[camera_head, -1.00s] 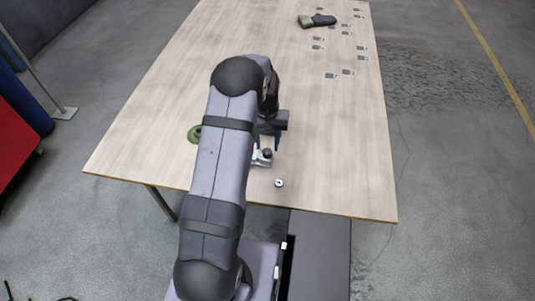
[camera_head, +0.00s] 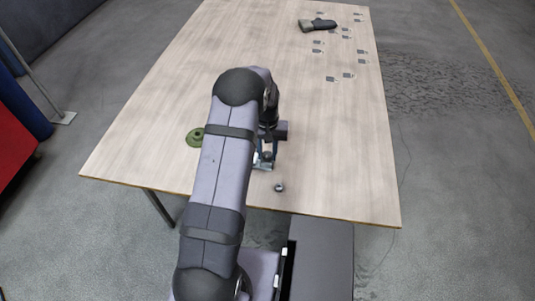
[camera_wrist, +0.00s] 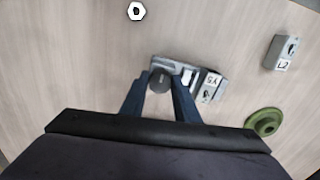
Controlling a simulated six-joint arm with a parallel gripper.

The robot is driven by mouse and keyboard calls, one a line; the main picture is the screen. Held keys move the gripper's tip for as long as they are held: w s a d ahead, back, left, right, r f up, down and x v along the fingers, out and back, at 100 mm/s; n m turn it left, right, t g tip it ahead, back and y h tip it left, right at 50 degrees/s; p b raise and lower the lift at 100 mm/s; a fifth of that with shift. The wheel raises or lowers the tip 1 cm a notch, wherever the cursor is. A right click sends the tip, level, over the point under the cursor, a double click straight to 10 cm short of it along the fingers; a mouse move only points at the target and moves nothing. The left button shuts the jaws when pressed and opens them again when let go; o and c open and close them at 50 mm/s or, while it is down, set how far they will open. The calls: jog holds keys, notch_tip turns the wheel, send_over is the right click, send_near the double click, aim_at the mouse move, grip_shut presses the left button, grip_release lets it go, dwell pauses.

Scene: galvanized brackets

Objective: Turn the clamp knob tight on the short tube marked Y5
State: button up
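The short tube marked Y5 (camera_wrist: 209,88) lies on the table in the wrist view, on the right part of a grey metal clamp fitting (camera_wrist: 187,67). A dark round clamp knob (camera_wrist: 160,81) is at the fitting's left end. My gripper (camera_wrist: 158,83) has its two blue fingers apart, one on each side of the knob; a gap shows at the left finger, and contact on the right is unclear. In the head view my gripper (camera_head: 267,152) is low over the fitting (camera_head: 262,166), which my arm partly hides.
A metal nut (camera_head: 279,187) lies near the table's front edge. A glove-like dark item (camera_head: 318,25) and several small tags lie far back.

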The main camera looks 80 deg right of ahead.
dwell(0.4)
jog(key=m, duration=0.4)
jog(key=m+p, duration=0.1)
jog(key=m, duration=0.8)
jog(key=shift+m, duration=0.3)
jog(key=m, duration=0.4)
jog(key=o, duration=1)
jog(key=shift+c, duration=0.2)
